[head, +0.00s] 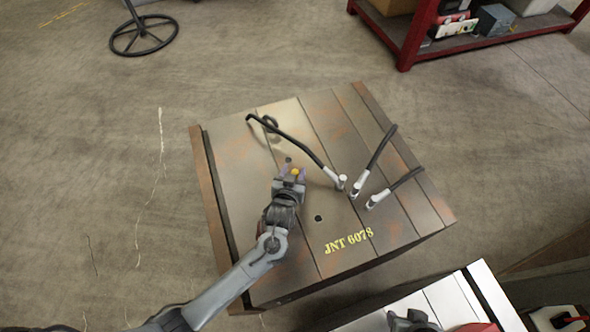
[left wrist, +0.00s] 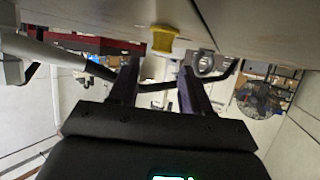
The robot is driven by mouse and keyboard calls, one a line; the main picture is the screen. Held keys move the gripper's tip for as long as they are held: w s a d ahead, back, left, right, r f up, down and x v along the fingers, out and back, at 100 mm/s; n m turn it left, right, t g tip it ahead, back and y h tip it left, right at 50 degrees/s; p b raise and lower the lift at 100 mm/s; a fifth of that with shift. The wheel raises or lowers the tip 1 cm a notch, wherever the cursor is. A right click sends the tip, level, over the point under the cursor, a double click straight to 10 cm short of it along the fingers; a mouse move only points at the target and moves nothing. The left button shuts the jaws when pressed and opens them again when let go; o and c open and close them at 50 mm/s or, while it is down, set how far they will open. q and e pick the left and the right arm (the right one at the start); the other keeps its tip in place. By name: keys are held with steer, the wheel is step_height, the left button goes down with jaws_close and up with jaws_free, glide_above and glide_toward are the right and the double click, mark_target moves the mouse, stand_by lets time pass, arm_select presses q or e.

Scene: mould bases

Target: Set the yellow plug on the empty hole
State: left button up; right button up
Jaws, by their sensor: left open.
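The yellow plug (head: 295,171) shows between the fingertips of my left gripper (head: 291,172), above the steel mould base (head: 238,200). In the left wrist view the yellow plug (left wrist: 163,38) is against the block's face, near the ends of the two dark fingers (left wrist: 160,78). The fingers stand apart with a gap around it, so my left gripper is open. One dark hole (head: 318,218) shows clear in the block, nearer than the plug. Another dark hole (head: 288,160) is just beyond the gripper. A dark shape at the bottom edge may be my right gripper.
Black hoses (head: 295,140) with pale fittings rise from the block's right half, close to the plug. Yellow lettering (head: 348,241) marks its near side. A second pale block (head: 450,300) stands at lower right. A red shelf (head: 425,45) is at the back.

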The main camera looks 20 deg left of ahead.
arm_select(q)
steer(key=p+v, duration=0.2)
steer(key=v, duration=0.8)
steer(key=shift+s+d+r, duration=0.15)
steer(key=shift+s+r, duration=0.05)
steer(key=shift+r, duration=0.1)
arm_select(e)
steer(key=shift+v, duration=1.2)
arm_select(q)
steer(key=shift+s+d+r, duration=0.1)
steer(key=shift+s+r, duration=0.15)
steer(key=shift+s, duration=0.3)
arm_select(e)
steer(key=shift+w+r, duration=0.1)
steer(key=shift+w, duration=0.05)
